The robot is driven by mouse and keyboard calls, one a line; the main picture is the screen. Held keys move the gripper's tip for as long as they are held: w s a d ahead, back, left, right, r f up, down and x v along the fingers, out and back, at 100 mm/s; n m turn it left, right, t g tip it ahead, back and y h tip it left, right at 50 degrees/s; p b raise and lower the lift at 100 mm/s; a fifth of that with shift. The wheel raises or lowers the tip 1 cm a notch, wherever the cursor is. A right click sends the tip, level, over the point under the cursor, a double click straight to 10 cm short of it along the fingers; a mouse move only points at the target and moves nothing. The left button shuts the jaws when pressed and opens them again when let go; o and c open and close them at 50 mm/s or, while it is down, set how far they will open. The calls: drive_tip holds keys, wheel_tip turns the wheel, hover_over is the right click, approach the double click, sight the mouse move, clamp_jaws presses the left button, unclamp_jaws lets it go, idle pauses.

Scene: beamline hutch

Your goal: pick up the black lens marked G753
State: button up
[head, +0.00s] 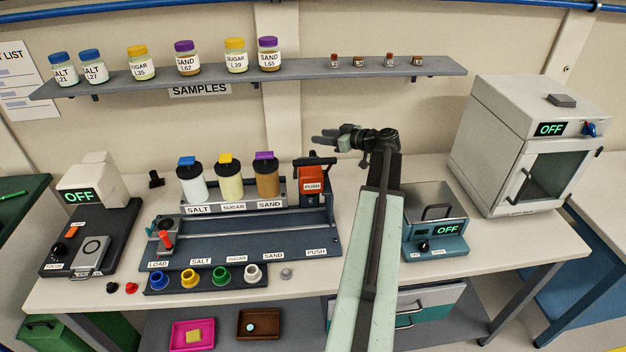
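A small black round piece (112,287) lies on the bench near its front left edge, beside a small red one (130,288). It may be the black lens, but no G753 marking is readable at this size. Another small black object (156,180) stands at the back of the bench, right of the lamp unit; what it is cannot be told. My gripper (322,139) is raised above the back of the bench, pointing left, far from both black objects. Nothing shows held in it; its finger gap is unclear.
A dispenser station (180,257) with jars and colored cups fills the middle left. A lamp unit (65,238) stands left of it. A heater box (436,247) and an oven (520,150) stand right. A shelf (300,71) with sample jars hangs above.

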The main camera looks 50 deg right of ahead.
wheel_tip(320, 180, down, 17)
drive_tip(key=b, duration=1.6)
drive_tip(key=shift+s+d+f, duration=0.1)
drive_tip(key=shift+s+f, duration=0.05)
drive_tip(key=shift+f, duration=0.05)
drive_tip(key=shift+b+x, duration=0.35)
drive_tip(key=shift+x, duration=1)
drive_tip(key=shift+w+r, duration=0.25)
drive_tip(key=shift+w, duration=0.15)
drive_tip(key=x, duration=0.4)
drive_tip(key=shift+w+r, duration=0.25)
drive_tip(key=shift+w, duration=0.15)
drive_tip(key=shift+c, duration=0.3)
drive_tip(key=shift+s, duration=0.1)
clamp_jaws()
